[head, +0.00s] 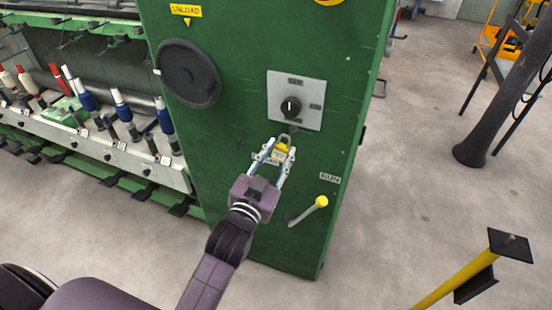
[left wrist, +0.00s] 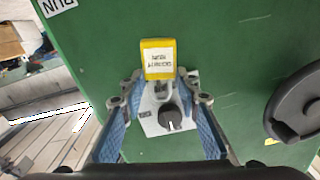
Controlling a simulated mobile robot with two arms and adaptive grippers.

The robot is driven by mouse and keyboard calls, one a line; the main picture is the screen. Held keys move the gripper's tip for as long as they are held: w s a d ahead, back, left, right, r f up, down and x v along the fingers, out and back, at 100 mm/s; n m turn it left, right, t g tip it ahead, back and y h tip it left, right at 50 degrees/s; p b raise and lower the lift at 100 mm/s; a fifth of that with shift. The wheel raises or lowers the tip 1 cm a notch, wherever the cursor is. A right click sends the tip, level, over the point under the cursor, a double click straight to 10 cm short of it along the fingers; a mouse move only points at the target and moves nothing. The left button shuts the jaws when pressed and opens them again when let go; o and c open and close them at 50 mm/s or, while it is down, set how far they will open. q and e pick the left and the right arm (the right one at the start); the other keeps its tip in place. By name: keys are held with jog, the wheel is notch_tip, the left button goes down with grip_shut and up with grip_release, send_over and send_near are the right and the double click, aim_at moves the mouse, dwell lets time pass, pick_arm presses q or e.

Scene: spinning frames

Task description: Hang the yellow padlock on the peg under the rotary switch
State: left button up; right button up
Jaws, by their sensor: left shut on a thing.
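The yellow padlock (head: 281,152) is held between the fingertips of my left gripper (head: 274,156), its grey shackle pointing up toward the switch. In the left wrist view the padlock (left wrist: 158,56) shows a white label with dark print, and the left gripper's fingers (left wrist: 160,84) stand on either side of it. The rotary switch (head: 291,107) has a black knob on a grey plate, just above the padlock; it also shows in the left wrist view (left wrist: 169,117). The peg cannot be made out clearly; the padlock and fingers cover the area below the plate. My right gripper is not in view.
The green cabinet face (head: 235,80) carries a black handwheel (head: 188,73) at upper left and a yellow-knobbed lever (head: 308,210) low to the right of my gripper. Bobbins (head: 123,106) stand on the machine at left. A yellow post (head: 455,278) stands at lower right.

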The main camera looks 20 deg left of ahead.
pick_arm(q)
jog(key=shift+w+f+b, duration=0.1)
jog(key=shift+w+b, duration=0.4)
jog(key=shift+w, duration=0.85)
jog(key=shift+w+d+f, duration=0.1)
jog(key=shift+w+f, duration=0.25)
jog(key=shift+w, duration=0.15)
jog(key=shift+w+f, duration=0.15)
jog(key=shift+f, duration=0.05)
jog(key=o, duration=1.3)
jog(key=shift+c, duration=0.2)
